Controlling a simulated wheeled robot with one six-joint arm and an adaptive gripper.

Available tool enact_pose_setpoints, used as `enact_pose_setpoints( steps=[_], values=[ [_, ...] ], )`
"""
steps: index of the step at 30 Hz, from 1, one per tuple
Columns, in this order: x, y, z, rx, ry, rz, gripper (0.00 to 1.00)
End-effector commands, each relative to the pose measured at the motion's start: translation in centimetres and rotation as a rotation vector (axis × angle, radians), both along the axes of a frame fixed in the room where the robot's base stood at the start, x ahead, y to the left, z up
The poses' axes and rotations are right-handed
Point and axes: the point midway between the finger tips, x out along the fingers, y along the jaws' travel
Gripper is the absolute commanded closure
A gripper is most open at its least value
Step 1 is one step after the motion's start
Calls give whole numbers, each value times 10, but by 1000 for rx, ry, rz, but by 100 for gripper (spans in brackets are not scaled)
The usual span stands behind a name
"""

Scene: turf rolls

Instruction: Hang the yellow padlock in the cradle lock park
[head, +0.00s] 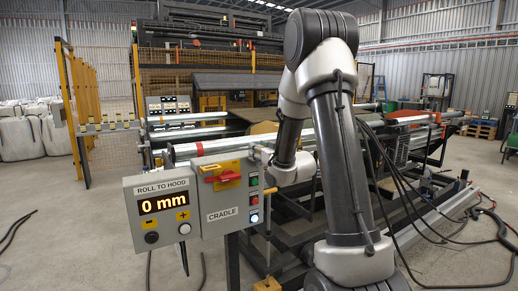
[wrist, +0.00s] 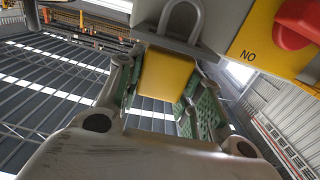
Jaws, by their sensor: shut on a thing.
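The yellow padlock (wrist: 166,75) sits between the fingers of my gripper (wrist: 160,88) in the wrist view. Its grey shackle (wrist: 181,12) points up, against the grey face of the cradle box (wrist: 225,15). A dark grey strip (wrist: 178,44) lies just above the padlock's body, at the foot of the shackle. I cannot tell whether this strip is part of the lock park or whether the shackle hangs on anything. In the head view my gripper (head: 262,154) is at the upper right of the cradle box (head: 222,215); the padlock cannot be made out there.
The red rotary handle (head: 222,177) on its yellow plate is close beside my gripper, and also shows in the wrist view (wrist: 300,20). Lit buttons (head: 254,199) run down the box's right edge. The "0 mm" display box (head: 162,206) adjoins at left. Open floor lies front left.

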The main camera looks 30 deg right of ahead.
Motion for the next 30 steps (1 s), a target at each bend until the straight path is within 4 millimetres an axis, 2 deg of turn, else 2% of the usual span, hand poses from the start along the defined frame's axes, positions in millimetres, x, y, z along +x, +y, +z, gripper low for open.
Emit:
enact_pose_setpoints(
  steps=[3, 4, 7, 8, 19, 30],
  values=[
    [0, 0, -3, 0, 0, 0, 90],
    [0, 0, -2, 0, -1, 0, 60],
    [0, 0, -2, 0, -1, 0, 42],
    [0, 0, -2, 0, -1, 0, 39],
    [-5, -1, -2, 0, 0, -1, 39],
    [-64, -3, -2, 0, -1, -2, 39]
  ],
)
